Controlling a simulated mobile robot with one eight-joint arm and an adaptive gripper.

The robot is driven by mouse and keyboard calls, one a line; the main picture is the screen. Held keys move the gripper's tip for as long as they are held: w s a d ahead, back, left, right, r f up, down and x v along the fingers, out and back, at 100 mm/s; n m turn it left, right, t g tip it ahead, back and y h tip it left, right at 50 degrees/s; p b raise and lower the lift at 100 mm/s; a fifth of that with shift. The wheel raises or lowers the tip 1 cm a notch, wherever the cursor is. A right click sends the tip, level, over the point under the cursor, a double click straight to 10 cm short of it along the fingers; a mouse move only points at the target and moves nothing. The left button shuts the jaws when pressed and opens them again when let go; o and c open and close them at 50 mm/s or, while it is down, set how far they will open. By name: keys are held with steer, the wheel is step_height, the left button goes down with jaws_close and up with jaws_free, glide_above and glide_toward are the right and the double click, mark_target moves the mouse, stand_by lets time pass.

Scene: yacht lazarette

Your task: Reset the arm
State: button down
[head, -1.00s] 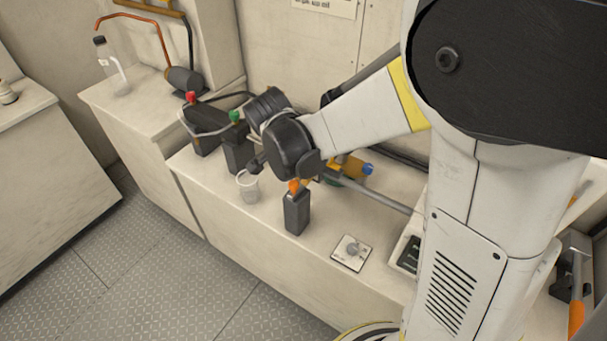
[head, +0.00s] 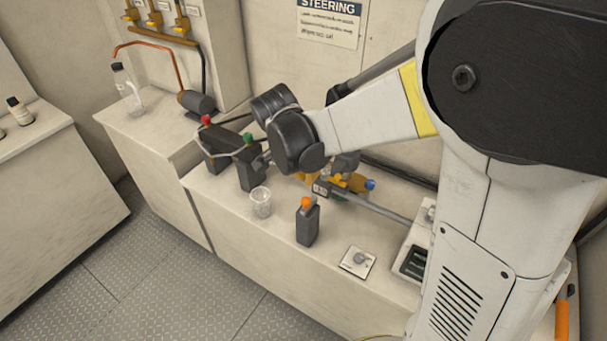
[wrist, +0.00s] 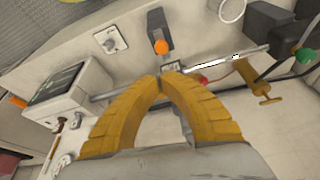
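My arm reaches in from the right in the head view and bends down at a dark wrist joint above the bench (head: 225,205). My gripper (wrist: 165,75) shows in the wrist view as two ridged yellow fingers. They curve inward and their tips meet, with nothing visible held between them. In the head view the fingers are mostly hidden behind my wrist. A dark bottle with an orange cap (head: 307,222) stands upright on the bench, in front of the gripper and apart from it. It also shows beyond the fingertips in the wrist view (wrist: 157,25).
A clear cup (head: 261,202) stands left of the dark bottle. Dark containers with red and green caps (head: 250,172) stand behind it. A metal rod (head: 375,207) runs close to the gripper. A switch plate (head: 357,262) lies on the bench front. Open floor (head: 170,270) is at left.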

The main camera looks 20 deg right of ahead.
steer(key=s+a+r+n+t+y+b, duration=0.1)
steer(key=s+r+n+t+b, duration=0.1)
steer(key=s+n, duration=0.4)
steer(key=s+a+r+n+t+y+b, duration=0.1)
steer(key=s+r+n+t+y+b, duration=0.1)
steer(key=s+n, duration=0.4)
steer(key=shift+s+t+y+b, duration=0.3)
steer(key=shift+s+t+b, duration=0.3)
steer(key=shift+s, duration=1.25)
